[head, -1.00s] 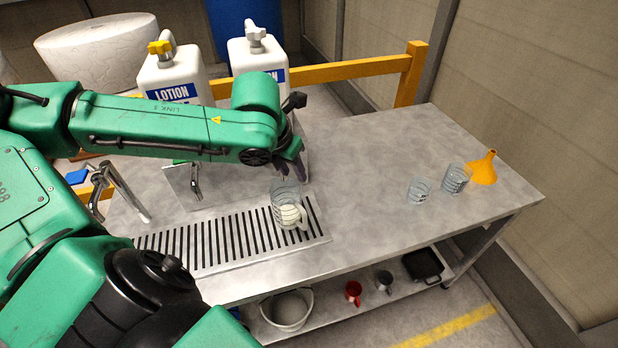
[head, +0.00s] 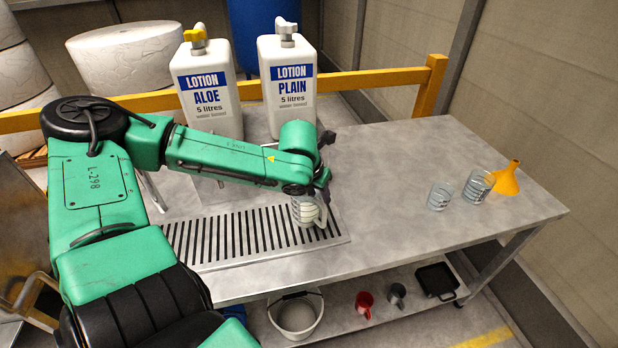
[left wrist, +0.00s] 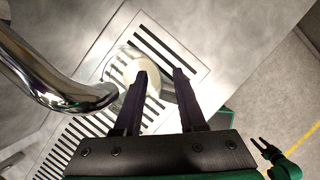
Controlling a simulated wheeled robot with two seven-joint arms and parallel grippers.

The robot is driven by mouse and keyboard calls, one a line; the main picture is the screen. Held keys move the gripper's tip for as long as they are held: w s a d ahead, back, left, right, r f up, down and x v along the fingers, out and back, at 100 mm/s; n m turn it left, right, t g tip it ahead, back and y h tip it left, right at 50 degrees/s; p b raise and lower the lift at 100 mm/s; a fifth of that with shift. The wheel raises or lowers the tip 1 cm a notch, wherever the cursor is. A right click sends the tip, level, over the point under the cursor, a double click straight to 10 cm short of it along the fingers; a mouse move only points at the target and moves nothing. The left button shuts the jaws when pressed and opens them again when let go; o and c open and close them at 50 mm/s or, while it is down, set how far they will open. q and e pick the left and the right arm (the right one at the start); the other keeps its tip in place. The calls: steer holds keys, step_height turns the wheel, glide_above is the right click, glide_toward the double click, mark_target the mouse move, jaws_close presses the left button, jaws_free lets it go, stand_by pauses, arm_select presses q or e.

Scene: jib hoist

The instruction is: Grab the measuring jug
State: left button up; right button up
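The measuring jug (head: 305,211) is clear, with dark markings, a handle on its right and pale contents. It stands upright on the slotted drain grate (head: 215,240). My left gripper (head: 318,192) is down at the jug's top in the head view, its fingertips partly hidden. In the left wrist view its two dark fingers (left wrist: 160,74) are apart. The left finger overlaps the jug's pale contents (left wrist: 151,80); the right finger is just beside them. I cannot tell whether they touch the jug. My right gripper (left wrist: 261,145) shows small at lower right, its prongs apart.
Lotion bottles marked ALOE (head: 207,92) and PLAIN (head: 286,90) stand behind. Two clear cups (head: 439,197) and an orange funnel (head: 506,180) stand at the right. A metal spout (left wrist: 60,85) is close left of my fingers. The table's middle is clear.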

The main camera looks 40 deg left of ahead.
arm_select(q)
steer(key=shift+r, duration=0.1)
jaws_close()
steer(key=shift+s, duration=0.1)
stand_by(1.1)
